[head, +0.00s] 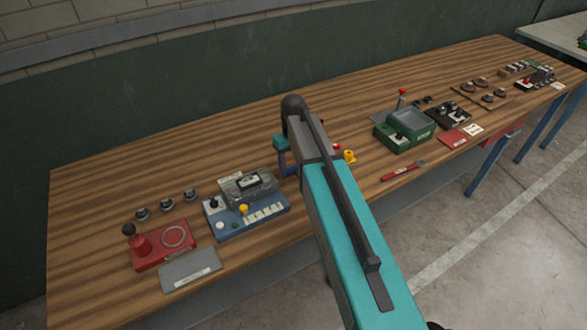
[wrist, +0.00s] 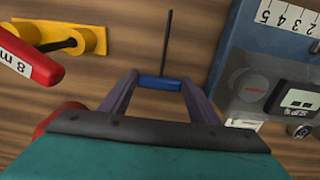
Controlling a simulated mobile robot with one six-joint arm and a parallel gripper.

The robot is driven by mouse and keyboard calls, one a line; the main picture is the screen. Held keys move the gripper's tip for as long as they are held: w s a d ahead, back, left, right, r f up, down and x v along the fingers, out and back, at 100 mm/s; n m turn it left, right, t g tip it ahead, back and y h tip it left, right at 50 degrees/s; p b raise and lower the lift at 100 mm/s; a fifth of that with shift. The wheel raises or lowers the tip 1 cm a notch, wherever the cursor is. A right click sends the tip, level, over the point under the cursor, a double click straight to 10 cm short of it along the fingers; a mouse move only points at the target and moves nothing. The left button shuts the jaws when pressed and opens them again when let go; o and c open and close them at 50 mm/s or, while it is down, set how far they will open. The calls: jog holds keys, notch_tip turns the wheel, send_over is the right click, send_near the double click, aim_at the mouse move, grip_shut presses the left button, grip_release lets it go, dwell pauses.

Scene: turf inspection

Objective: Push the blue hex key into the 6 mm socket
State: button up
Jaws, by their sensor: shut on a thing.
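The blue hex key shows in the wrist view as a blue handle (wrist: 157,83) with a thin dark shaft running away towards the top of the picture. My gripper (wrist: 159,80) is shut on the blue handle, one purple finger on each side. In the head view my gripper (head: 288,164) is over the bench, right of the blue device, and partly hidden by my arm; I cannot make out the key there. I cannot identify the 6 mm socket in either view.
A blue device (head: 228,222) with a display lies close on the right in the wrist view (wrist: 285,50). On its left are a yellow holder (wrist: 92,40) and a red handle (wrist: 25,58) marked 8. Three round pieces (head: 166,202) and a red box (head: 160,249) stand further left.

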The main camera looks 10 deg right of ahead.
notch_tip(320, 180, up, 2)
jog(key=shift+b, duration=0.55)
jog(key=s+d+b, duration=0.1)
jog(key=s+d, duration=0.2)
jog(key=s, duration=0.1)
jog(key=s+d+r+b, duration=0.1)
jog(key=s+d+b, duration=0.1)
jog(key=s+d, duration=0.1)
jog(key=s+d+r+b, duration=0.1)
jog(key=s+d, duration=0.2)
jog(key=s, duration=0.3)
jog(key=shift+s+d+b, duration=0.1)
jog(key=shift+b, duration=0.25)
jog(key=shift+w+a, duration=0.3)
jog(key=shift+w, duration=0.1)
jog(key=w+a+r+n, duration=0.2)
jog(key=w+a+r, duration=0.1)
jog(key=w+a, duration=0.4)
jog(key=shift+a+r+b, duration=0.25)
jog(key=shift+a+b, duration=0.15)
jog(key=shift+a, duration=0.1)
jog(key=shift+s, duration=0.1)
